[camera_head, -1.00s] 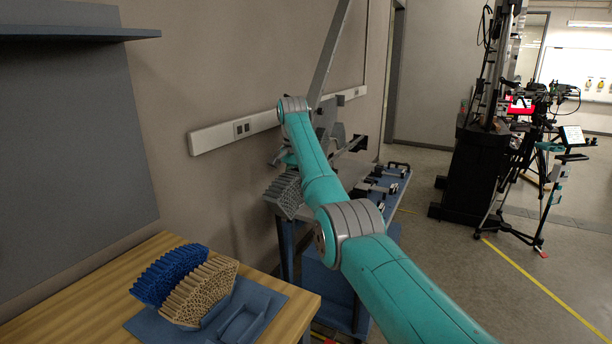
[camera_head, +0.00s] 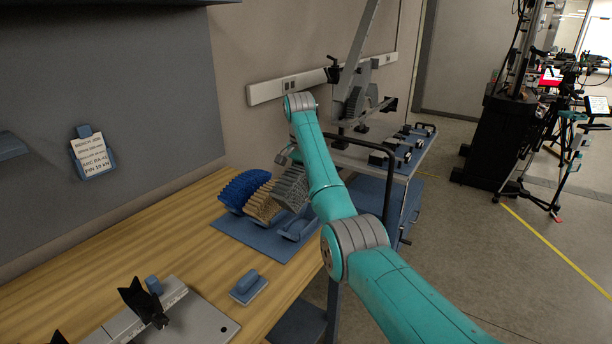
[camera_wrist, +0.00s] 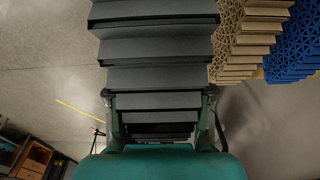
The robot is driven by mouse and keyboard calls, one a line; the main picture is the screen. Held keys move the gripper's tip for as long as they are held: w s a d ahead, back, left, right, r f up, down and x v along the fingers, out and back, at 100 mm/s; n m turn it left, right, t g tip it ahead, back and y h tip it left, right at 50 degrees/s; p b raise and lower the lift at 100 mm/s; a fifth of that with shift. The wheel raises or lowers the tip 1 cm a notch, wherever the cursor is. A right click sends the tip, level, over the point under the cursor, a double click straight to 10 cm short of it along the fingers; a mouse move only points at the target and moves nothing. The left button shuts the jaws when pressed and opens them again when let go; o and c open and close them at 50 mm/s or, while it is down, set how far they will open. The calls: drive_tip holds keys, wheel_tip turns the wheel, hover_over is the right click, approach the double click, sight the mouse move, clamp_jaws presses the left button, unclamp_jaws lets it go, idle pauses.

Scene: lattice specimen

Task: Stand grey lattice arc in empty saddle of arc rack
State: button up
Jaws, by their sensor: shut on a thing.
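The grey lattice arc (camera_head: 291,187) is beside the tan lattice arc (camera_head: 263,203), over the right part of the arc rack (camera_head: 258,241). My gripper (camera_wrist: 160,112) is shut on the grey arc; its fingers are on both sides of the stepped grey body (camera_wrist: 155,48) in the wrist view. In the head view my arm largely hides the gripper. The blue lattice arc (camera_head: 242,190) and the tan arc stand in the rack. A bare saddle (camera_head: 296,226) shows below the grey arc. Whether the grey arc touches it cannot be told.
The wooden bench (camera_head: 190,231) has free room left of the rack. A metal fixture (camera_head: 172,318) and a small blue block (camera_head: 247,284) lie at the front. A blue cart (camera_head: 370,190) with a black handle stands behind, near the wall.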

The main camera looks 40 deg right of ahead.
sight(303, 193)
drive_tip(key=shift+f, duration=2.45)
drive_tip(key=o, duration=0.5)
drive_tip(key=c, duration=0.5)
